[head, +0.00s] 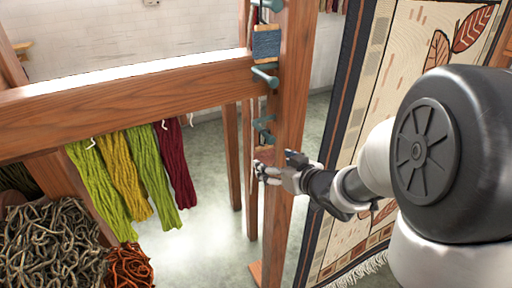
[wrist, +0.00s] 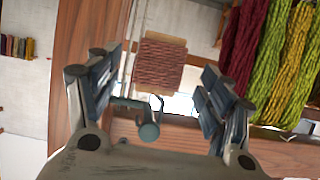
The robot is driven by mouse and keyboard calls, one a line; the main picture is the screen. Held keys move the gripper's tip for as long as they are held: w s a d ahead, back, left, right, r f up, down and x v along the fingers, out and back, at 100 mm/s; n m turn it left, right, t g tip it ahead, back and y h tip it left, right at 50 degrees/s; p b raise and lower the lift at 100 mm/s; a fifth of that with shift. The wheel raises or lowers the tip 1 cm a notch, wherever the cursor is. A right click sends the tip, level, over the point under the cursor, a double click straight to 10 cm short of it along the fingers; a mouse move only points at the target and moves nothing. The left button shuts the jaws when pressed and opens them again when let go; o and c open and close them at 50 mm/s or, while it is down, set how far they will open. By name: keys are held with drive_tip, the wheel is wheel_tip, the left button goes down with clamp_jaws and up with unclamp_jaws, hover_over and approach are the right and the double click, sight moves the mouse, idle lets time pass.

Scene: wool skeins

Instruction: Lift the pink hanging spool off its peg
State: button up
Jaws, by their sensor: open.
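The pink spool (wrist: 162,65), a wound block with pale wooden ends, shows in the wrist view between the two fingers of my gripper (wrist: 162,88), with a gap on each side. A teal peg with a round knob (wrist: 148,131) is close to one end of it. In the head view the pink spool (head: 265,154) hangs on the wooden post below a teal peg (head: 263,128), partly hidden by my gripper (head: 276,166). My gripper is open and empty, close to the spool. I cannot tell whether a finger touches it.
A blue spool (head: 266,43) hangs higher on the same wooden post (head: 290,80), with another teal peg (head: 264,76) below it. Green, yellow and dark red skeins (head: 125,180) hang from the beam (head: 130,95) at left. A patterned rug (head: 400,75) hangs at right.

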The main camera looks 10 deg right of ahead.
sight(266, 160)
drive_tip(key=shift+x, duration=1)
drive_tip(key=shift+w+a+f, duration=0.2)
drive_tip(key=shift+w+f, duration=0.15)
drive_tip(key=shift+w, duration=0.05)
drive_tip(key=b+x, duration=0.1)
drive_tip(key=x, duration=0.3)
drive_tip(key=shift+w+a+f, duration=0.1)
drive_tip(key=c, duration=1.2)
